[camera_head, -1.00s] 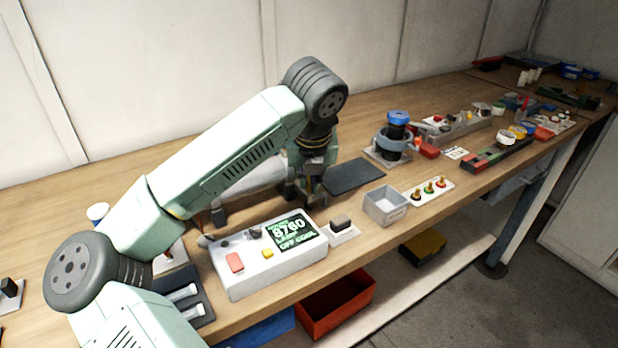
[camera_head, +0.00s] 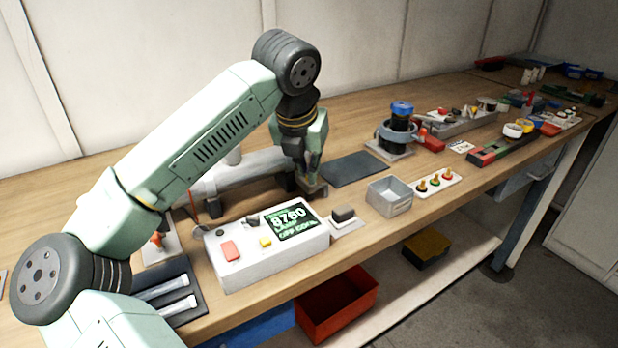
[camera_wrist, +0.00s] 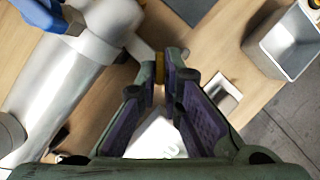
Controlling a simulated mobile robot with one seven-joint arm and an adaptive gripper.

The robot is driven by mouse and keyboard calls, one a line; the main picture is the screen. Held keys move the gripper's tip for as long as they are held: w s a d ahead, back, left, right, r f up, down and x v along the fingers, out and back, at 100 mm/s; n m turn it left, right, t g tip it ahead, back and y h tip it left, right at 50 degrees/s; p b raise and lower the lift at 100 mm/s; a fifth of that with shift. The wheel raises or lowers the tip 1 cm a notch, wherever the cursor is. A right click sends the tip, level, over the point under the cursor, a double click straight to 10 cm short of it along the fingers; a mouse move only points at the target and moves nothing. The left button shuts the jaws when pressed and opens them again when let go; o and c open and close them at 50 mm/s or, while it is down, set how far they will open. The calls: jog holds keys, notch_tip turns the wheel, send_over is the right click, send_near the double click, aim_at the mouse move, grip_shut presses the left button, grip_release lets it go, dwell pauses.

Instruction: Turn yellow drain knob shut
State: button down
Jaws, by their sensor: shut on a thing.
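The grey metal reactor cylinder (camera_wrist: 62,82) lies along the back of the bench. It also shows in the head view (camera_head: 245,172), partly behind my arm. A small yellow knob (camera_wrist: 158,68) sits at the end of a grey side pipe in the wrist view. My gripper (camera_wrist: 163,72) is shut on the yellow knob, with one finger on each side; the fingers cover much of it. In the head view my gripper (camera_head: 313,189) is low at the cylinder's right end, behind the control box, and the knob is not visible there. The knob's angle cannot be told.
A white control box (camera_head: 260,268) with a lit screen stands just in front of my gripper. A black switch on a white plate (camera_head: 342,214) and an open grey bin (camera_head: 390,197) stand to its right. A dark mat (camera_head: 352,169) lies flat behind them.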

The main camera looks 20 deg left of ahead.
jog(key=m, duration=0.2)
jog(key=m+h+b, duration=0.1)
jog(key=shift+a+m, duration=0.2)
jog(key=shift+m, duration=0.2)
jog(key=m+g+h, duration=0.1)
jog(key=m+h, duration=0.1)
jog(key=m, duration=0.2)
jog(key=shift+w+a, duration=0.1)
jog(key=shift+a, duration=0.05)
jog(key=shift+m, duration=0.3)
jog(key=c, duration=1.7)
grip_release()
jog(key=shift+r, duration=0.1)
jog(key=v, duration=1.1)
jog(key=shift+a+r, duration=0.15)
jog(key=shift+r, duration=0.25)
